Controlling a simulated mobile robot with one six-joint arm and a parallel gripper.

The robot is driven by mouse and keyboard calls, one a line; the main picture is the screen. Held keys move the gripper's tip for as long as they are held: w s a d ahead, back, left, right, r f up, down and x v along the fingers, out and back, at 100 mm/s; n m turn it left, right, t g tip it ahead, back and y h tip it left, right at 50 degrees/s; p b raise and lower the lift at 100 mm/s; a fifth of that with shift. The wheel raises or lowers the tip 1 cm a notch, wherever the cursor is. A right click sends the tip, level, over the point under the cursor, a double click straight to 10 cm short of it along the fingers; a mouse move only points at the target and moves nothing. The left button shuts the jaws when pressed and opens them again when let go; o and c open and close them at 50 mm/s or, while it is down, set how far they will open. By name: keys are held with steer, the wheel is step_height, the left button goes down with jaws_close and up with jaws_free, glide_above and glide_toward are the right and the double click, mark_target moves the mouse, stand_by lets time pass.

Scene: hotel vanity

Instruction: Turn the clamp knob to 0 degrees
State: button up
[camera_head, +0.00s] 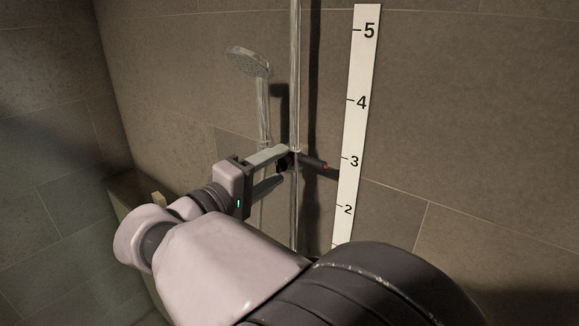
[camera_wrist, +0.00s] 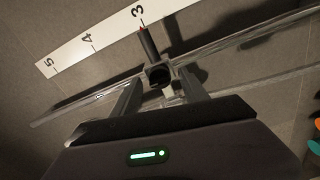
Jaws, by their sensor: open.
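The clamp (camera_head: 283,163) sits on the vertical chrome rail (camera_head: 295,80) and is partly hidden by my gripper. A black pointer bar (camera_head: 313,163) with a red tip reaches from it towards the scale strip (camera_head: 360,120), just below the 3 mark. In the wrist view, the dark, roundish clamp part (camera_wrist: 159,74) lies just beyond and between my fingertips, with the black bar (camera_wrist: 148,43) above it. My gripper (camera_head: 278,168) is open, with one finger above and one below the clamp's level; it also shows in the wrist view (camera_wrist: 160,87). I cannot tell whether the fingers touch the clamp.
A hand shower (camera_head: 250,63) hangs left of the rail, above my gripper. The tiled wall (camera_head: 490,110) is close behind the rail. A ledge (camera_head: 130,190) runs along the lower left. Coloured items (camera_wrist: 316,135) show at the wrist view's right edge.

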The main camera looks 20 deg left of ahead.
steer(key=v, duration=1.7)
steer(key=shift+p, duration=0.45)
steer(key=shift+d, duration=0.15)
steer(key=w+d+f+m+g+b, duration=0.1)
steer(key=w+d+f+g+b, duration=0.2)
steer(key=d, duration=0.5)
steer(key=d+f+m+g+h+b, duration=0.1)
steer(key=d+f+g+b, duration=0.15)
steer(key=d+f, duration=0.35)
steer(key=w+d+f+m+g+b, duration=0.2)
steer(key=d+f+g, duration=0.1)
steer(key=d, duration=0.6)
steer(key=s+d+f+m+g+y+b, duration=0.5)
steer(key=s+d+f, duration=0.3)
steer(key=d+f, duration=0.4)
steer(key=s+f+m+t+y+b, duration=0.2)
steer(key=s+f+m+y+b, duration=0.3)
steer(key=f, duration=0.4)
steer(key=shift+a+m+t+b, duration=0.35)
steer(key=shift+a+m+b, duration=0.15)
steer(key=shift+m+b, duration=0.45)
